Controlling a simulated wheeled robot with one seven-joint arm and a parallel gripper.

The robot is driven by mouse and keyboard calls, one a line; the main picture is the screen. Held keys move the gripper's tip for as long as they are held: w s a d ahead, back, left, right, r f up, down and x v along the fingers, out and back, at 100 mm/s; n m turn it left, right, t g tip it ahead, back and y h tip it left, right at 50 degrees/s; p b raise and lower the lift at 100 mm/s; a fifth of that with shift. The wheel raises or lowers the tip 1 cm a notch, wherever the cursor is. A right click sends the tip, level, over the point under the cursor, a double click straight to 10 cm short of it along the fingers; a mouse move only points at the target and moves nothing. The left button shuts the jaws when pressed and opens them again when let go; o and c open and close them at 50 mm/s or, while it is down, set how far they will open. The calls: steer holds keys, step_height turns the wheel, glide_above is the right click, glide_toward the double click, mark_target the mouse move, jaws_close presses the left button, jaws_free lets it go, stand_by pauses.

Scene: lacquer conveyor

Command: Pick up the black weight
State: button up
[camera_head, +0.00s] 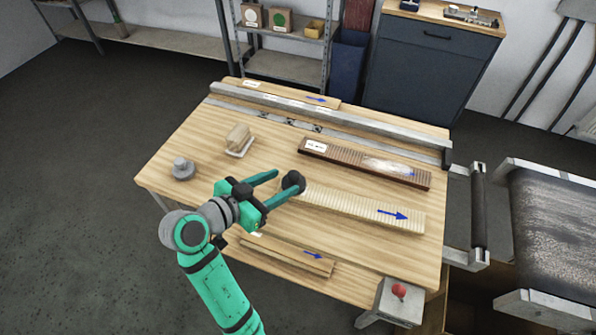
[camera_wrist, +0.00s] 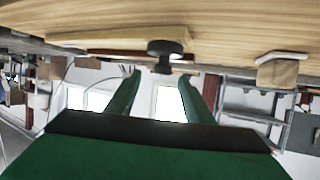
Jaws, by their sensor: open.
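The black weight (camera_head: 293,182) is a small dark round piece at the left end of a pale ribbed board on the workbench (camera_head: 190,130). My gripper (camera_head: 286,181) is open, its two green fingers reaching low over the bench toward the weight. In the wrist view, which is upside down, the black weight (camera_wrist: 166,47) shows a wide disc and a narrower knob. It appears centred between the open fingertips (camera_wrist: 165,75), with a gap on each side. How deep it sits between them I cannot tell.
The pale ribbed board (camera_head: 350,205) and a dark brown board (camera_head: 350,160) lie right of my gripper. A grey weight (camera_head: 183,170) and a wooden block (camera_head: 238,140) stand left. A plain board (camera_head: 290,257) lies in front, near a red-knobbed box (camera_head: 398,297). A metal rail (camera_head: 370,130) runs behind.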

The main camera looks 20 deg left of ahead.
mark_target(298, 173)
steer(key=x, duration=1)
steer(key=shift+w+a+f, duration=0.1)
steer(key=shift+w+a, duration=0.05)
steer(key=shift+w, duration=0.05)
jaws_close()
